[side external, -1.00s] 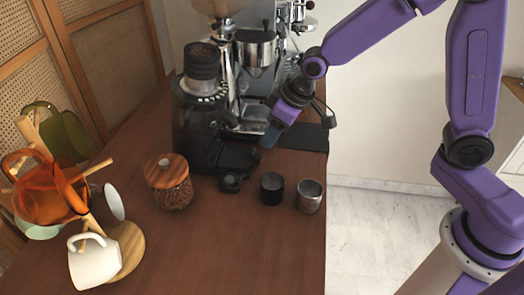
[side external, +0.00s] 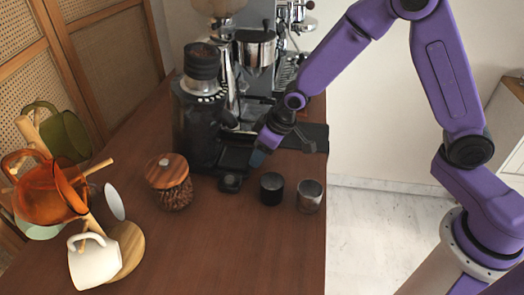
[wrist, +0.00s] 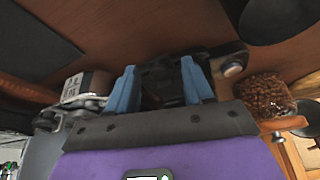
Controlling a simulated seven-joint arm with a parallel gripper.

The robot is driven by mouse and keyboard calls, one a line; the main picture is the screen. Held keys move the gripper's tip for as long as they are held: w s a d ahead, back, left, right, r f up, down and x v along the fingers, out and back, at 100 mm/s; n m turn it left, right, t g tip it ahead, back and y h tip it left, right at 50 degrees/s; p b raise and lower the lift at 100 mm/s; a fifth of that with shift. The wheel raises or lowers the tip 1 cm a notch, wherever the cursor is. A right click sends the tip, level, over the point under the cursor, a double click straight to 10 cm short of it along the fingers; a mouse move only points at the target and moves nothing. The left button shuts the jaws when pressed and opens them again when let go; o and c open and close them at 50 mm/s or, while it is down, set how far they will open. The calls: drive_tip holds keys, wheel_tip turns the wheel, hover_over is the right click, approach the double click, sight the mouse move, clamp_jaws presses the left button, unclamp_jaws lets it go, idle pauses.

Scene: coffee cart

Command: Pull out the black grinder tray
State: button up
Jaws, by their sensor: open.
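The black grinder (side external: 200,125) stands on the wooden cart top. Its black tray (side external: 238,156) sticks out low at the grinder's right side. My gripper (side external: 257,157) is down low beside the tray's right end. In the wrist view my gripper (wrist: 160,88) is open, with its two blue fingers apart. A dark part, which looks like the tray (wrist: 162,80), shows between the fingers. I cannot tell whether either finger touches it. The far part of the tray is partly hidden by the grinder and my gripper.
A small black piece (side external: 230,183), a black cup (side external: 271,188) and a metal cup (side external: 309,196) stand in front. A lidded bean jar (side external: 170,182) is left of them. The espresso machine (side external: 255,50) is behind.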

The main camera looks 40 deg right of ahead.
clamp_jaws()
drive_tip(key=shift+s+d, duration=2.65)
drive_tip(key=shift+d, duration=0.1)
unclamp_jaws()
drive_tip(key=shift+r, duration=0.15)
drive_tip(key=v, duration=1.7)
drive_tip(key=shift+r, duration=0.1)
